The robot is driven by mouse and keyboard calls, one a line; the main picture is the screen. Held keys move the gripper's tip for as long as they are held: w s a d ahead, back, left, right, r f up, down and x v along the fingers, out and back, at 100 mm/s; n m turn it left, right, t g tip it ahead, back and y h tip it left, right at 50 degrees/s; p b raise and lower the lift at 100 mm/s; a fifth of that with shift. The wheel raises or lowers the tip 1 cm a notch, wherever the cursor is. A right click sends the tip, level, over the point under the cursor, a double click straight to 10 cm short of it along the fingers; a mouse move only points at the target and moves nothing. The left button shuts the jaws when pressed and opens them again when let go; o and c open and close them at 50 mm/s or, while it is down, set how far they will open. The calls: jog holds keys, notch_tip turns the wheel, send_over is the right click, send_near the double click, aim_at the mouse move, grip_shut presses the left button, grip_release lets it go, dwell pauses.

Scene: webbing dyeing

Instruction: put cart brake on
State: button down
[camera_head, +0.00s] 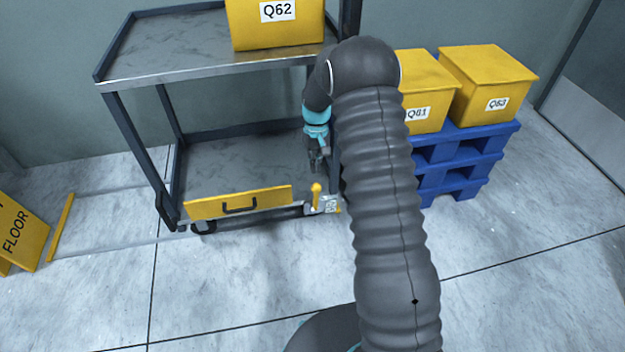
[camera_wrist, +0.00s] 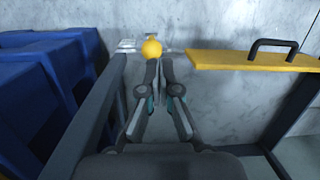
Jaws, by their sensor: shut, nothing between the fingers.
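The cart (camera_head: 165,52) is a dark grey two-shelf trolley against the wall. Its brake lever, with a yellow ball knob (camera_head: 316,188), stands upright on a small metal plate (camera_head: 328,204) at the lower shelf's front right corner. My gripper (camera_head: 316,168) is shut and empty, pointing down just above the knob in the head view. In the wrist view the closed fingertips (camera_wrist: 159,64) lie right by the yellow knob (camera_wrist: 151,48). I cannot tell whether they touch it. The lever's stem is largely hidden in the wrist view.
A yellow panel with a black handle (camera_head: 238,203) runs along the lower shelf's front. A yellow box Q62 (camera_head: 275,30) sits on the top shelf. Blue pallets (camera_head: 465,160) bearing two yellow boxes stand right. A yellow floor sign (camera_head: 18,232) is at left. The front floor is clear.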

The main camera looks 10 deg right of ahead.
aim_at(316, 199)
jog(key=w+f+n, duration=0.1)
jog(key=w+f, duration=0.1)
jog(key=w, duration=0.6)
jog(key=shift+w+f+n+t, duration=0.15)
jog(key=shift+f+n+t, duration=0.15)
jog(key=shift+t, duration=0.1)
jog(key=shift+a+f, duration=0.1)
jog(key=f, duration=0.6)
jog(key=s+f, duration=0.1)
jog(key=f, duration=0.3)
jog(key=shift+a, duration=0.35)
jog(key=shift+s+d+r+p, duration=0.2)
jog(key=shift+s+r, duration=0.3)
jog(key=shift+s, duration=0.4)
jog(key=shift+s+d+r+p, duration=0.1)
jog(key=shift+s+d+r, duration=0.25)
jog(key=shift+s, duration=0.5)
jog(key=shift+s, duration=0.1)
